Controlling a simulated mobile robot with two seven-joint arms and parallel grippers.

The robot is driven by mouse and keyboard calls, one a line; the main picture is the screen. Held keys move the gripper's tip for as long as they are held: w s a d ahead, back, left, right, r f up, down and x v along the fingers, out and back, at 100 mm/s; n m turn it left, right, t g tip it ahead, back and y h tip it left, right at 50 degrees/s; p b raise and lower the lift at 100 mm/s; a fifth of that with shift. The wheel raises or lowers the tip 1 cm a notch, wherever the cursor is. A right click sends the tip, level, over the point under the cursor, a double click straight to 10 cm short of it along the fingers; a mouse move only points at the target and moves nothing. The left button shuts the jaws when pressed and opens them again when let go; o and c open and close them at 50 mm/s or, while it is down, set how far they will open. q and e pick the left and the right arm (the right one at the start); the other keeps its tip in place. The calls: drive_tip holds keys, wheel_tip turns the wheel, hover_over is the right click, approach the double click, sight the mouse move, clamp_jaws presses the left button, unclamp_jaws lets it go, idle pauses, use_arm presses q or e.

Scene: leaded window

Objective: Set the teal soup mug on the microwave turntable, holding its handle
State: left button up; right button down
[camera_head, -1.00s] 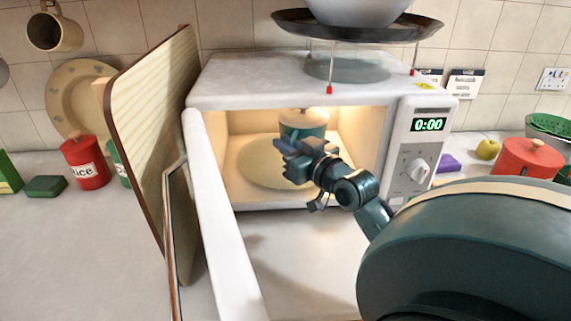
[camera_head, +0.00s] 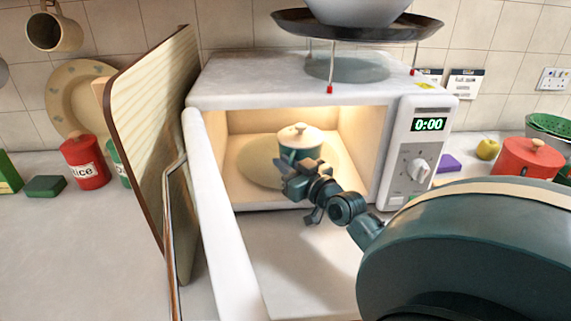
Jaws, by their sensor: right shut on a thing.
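The teal soup mug (camera_head: 289,153) with a cream lid is inside the lit microwave (camera_head: 290,72), over the right part of the cream turntable (camera_head: 262,176). It looks upright. I cannot tell whether its base touches the turntable. My right gripper (camera_head: 294,178) is at the mug's near side and shut on it; the handle and fingertips are mostly hidden behind the gripper. My right arm reaches in from the right through the open front. My left gripper is not in view.
The microwave door (camera_head: 223,225) stands open toward me on the left, with a ridged board (camera_head: 150,125) beside it. A dark tray (camera_head: 420,27) with a grey bowl stands on a rack atop the microwave. A red canister (camera_head: 527,160) is at right.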

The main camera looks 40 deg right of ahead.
drive_tip(key=c, duration=1.5)
unclamp_jaws()
drive_tip(key=shift+s, duration=0.1)
drive_tip(key=s+a+b, duration=0.1)
drive_tip(key=s+b, duration=0.1)
drive_tip(key=s, duration=0.9)
drive_tip(key=shift+s+a, duration=0.2)
drive_tip(key=shift+s, duration=0.2)
